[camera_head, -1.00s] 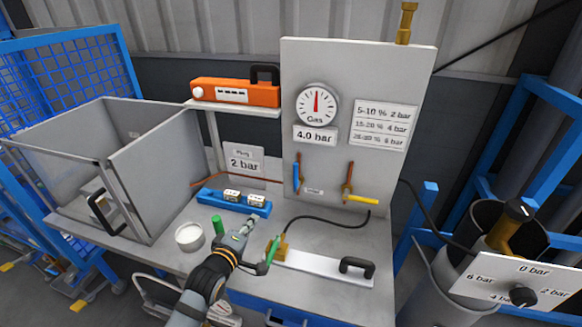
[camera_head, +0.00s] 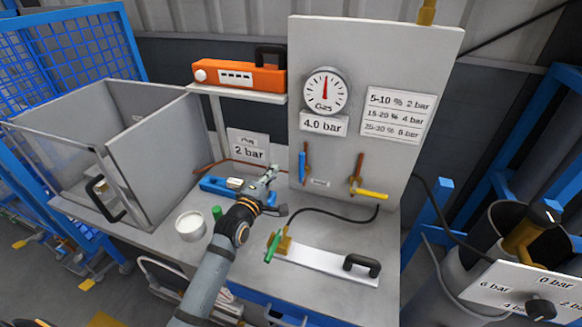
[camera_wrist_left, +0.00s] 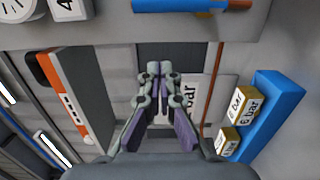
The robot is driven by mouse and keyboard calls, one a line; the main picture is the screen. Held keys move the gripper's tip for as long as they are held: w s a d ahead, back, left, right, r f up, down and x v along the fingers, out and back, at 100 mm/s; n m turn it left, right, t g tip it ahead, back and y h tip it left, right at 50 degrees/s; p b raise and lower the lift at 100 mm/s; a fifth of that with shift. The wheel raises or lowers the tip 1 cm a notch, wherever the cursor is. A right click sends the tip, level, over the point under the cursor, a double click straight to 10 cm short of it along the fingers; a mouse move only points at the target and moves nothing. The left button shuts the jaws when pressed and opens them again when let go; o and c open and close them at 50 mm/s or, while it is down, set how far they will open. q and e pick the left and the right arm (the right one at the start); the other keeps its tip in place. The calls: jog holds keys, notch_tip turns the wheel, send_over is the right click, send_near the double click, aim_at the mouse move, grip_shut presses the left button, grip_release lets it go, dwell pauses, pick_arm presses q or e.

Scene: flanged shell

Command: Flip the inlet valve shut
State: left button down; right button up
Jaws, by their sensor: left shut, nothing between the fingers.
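A grey upright panel (camera_head: 350,140) carries two lever valves. One has a blue handle (camera_head: 302,166) standing upright along a copper pipe, with a small unreadable label (camera_head: 319,183) beside it. The other has a yellow handle (camera_head: 370,193) lying nearly level, across its copper pipe. I cannot tell from a label which is the inlet valve. My left gripper (camera_head: 272,170) is shut and empty, left of the blue handle and apart from it. In the left wrist view its fingertips (camera_wrist_left: 158,68) meet below the blue handle (camera_wrist_left: 175,5) at the top edge. My right gripper is not in view.
A gas gauge (camera_head: 325,91) sits above the valves. A brass fitting with a green handle (camera_head: 273,247) sits on a metal plate (camera_head: 325,262). An orange case (camera_head: 238,80) rests on a shelf at left.

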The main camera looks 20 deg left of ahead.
aim_at(303, 166)
pick_arm(q)
jog(key=w+d, duration=0.4)
jog(key=shift+w+d+p, duration=0.15)
jog(key=shift+w+p, duration=0.05)
jog(key=shift+p, duration=0.15)
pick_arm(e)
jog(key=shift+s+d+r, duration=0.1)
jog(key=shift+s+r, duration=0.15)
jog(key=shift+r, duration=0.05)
